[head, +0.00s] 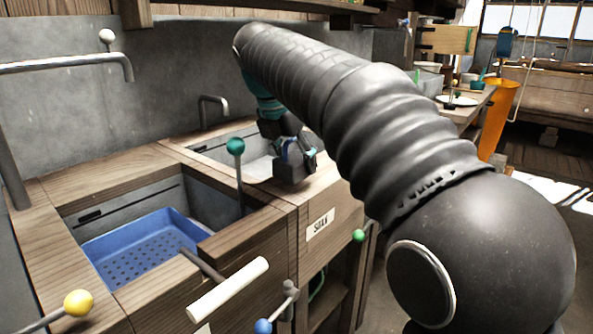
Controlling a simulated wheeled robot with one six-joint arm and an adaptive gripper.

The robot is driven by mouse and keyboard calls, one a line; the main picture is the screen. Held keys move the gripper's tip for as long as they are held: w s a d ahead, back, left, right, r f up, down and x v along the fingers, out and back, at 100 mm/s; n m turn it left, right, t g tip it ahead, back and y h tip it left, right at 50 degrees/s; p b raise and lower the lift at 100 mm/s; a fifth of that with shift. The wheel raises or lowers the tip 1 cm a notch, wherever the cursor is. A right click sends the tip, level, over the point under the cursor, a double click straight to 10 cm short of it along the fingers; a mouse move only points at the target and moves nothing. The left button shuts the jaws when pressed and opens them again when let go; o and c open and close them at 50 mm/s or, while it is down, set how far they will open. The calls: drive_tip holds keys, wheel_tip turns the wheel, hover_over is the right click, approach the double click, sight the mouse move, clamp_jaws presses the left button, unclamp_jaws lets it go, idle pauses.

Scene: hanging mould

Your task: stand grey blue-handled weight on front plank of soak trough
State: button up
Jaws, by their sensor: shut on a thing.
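The grey weight (291,171) with a blue handle is at the front plank (325,181) of the soak trough, in the middle of the head view. It looks upright. Its base appears at or very near the plank; I cannot tell whether it touches. My gripper (287,147) is shut on the weight's blue handle from above, and its fingers partly hide the handle. The soak trough (215,151) is the right-hand basin, with a pale inside and a "SOAK" label on its front panel. My arm hides its right end.
A blue perforated tray (135,250) sits in the left basin. A teal-knobbed lever (236,147) stands close left of the weight. A white bar handle (228,289) and a green knob (358,236) stick out in front. A bent tap (213,105) rises behind the trough.

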drive_tip(key=shift+f, duration=1.05)
drive_tip(key=o, duration=1.6)
drive_tip(key=shift+f, duration=0.15)
drive_tip(key=shift+o, duration=0.2)
